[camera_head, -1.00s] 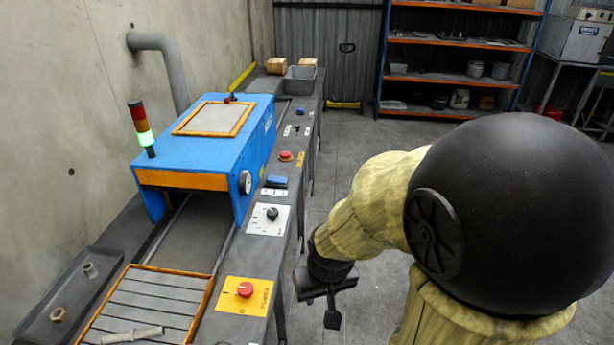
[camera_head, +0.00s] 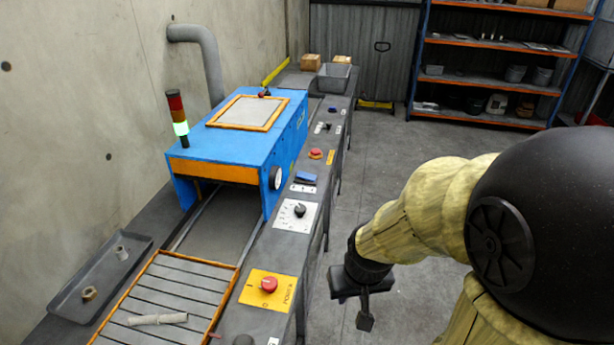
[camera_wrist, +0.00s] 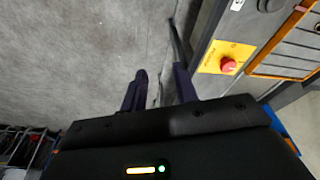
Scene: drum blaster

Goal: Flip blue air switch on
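A blue rocker switch (camera_head: 305,178) sits on the grey side rail beside the blue machine, with a small white label by it. A smaller dark blue control (camera_head: 333,109) is farther along the rail. Their labels are too small to read, so I cannot tell which is for air. My gripper (camera_head: 360,298) hangs right of the rail, nearer the camera than the blue switch and apart from it. In the wrist view its two fingers (camera_wrist: 160,88) are spread with nothing between them. Neither blue control shows clearly in the wrist view.
A black dial (camera_head: 299,210) and a red power button (camera_head: 269,284) lie nearer on the rail; another red button (camera_head: 316,153) lies beyond the blue switch. The floor (camera_head: 385,150) right of the rail is clear.

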